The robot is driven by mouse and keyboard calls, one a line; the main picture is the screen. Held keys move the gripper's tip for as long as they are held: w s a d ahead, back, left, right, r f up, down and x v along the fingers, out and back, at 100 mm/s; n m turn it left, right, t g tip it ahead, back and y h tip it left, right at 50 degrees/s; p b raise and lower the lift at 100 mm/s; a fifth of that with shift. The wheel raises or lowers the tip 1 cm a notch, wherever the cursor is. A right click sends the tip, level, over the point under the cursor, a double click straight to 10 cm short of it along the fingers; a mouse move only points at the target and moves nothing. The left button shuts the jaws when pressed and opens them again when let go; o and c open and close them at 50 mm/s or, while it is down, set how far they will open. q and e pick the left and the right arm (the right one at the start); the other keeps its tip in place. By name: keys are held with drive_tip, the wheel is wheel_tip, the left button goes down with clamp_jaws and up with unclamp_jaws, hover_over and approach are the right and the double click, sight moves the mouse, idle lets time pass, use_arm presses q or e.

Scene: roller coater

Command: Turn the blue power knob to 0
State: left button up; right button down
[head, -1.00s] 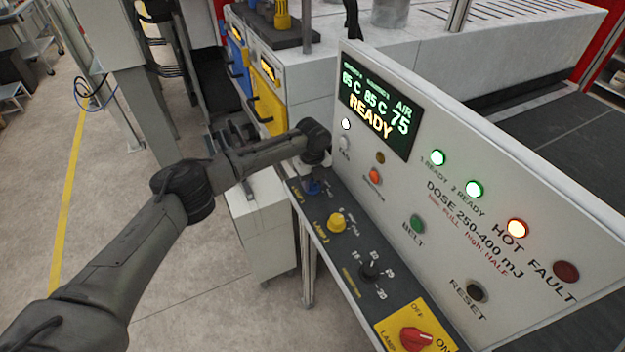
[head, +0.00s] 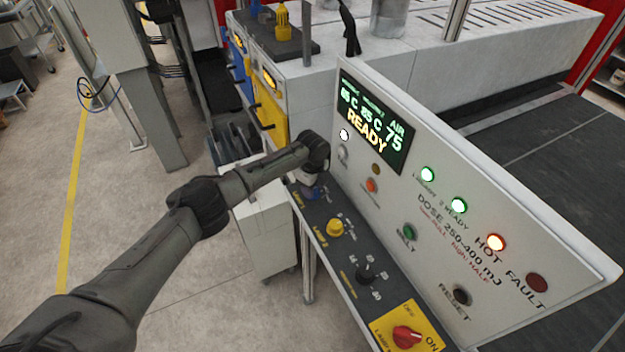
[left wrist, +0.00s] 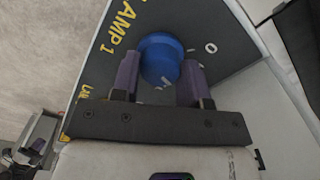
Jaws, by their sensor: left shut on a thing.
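The blue power knob (left wrist: 160,60) sits on the dark panel next to the lettering LAMP 1 in the left wrist view. In the head view the blue knob (head: 315,193) shows only in part under my left wrist. My left gripper (left wrist: 158,80) is shut on the blue knob, with one purple finger on each side of it. A white 0 mark (left wrist: 210,48) is on the panel to the right of the knob. The knob's pointer direction is not clear. My right gripper is not in view.
A yellow LAMP 2 knob (head: 335,228), a black dial (head: 366,272) and a red lamp switch (head: 406,337) follow along the same panel. The upright white panel (head: 455,200), with its READY display (head: 376,122), stands close to the right of my left arm.

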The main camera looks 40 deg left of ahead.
use_arm(q)
drive_tip(key=n+p, duration=0.2)
drive_tip(key=n, duration=0.1)
drive_tip(key=shift+r, duration=0.2)
drive_tip(key=n+p, duration=0.2)
drive_tip(key=n, duration=0.1)
drive_tip(key=shift+n, duration=0.3)
drive_tip(key=n+p, duration=0.2)
drive_tip(key=n, duration=0.1)
drive_tip(key=shift+n+p, duration=0.5)
drive_tip(key=shift+n, duration=0.9)
drive_tip(key=o, duration=0.9)
drive_tip(key=shift+f, duration=0.15)
drive_tip(key=shift+r, duration=0.55)
wheel_tip(320, 180, up, 13)
drive_tip(key=shift+f, duration=0.15)
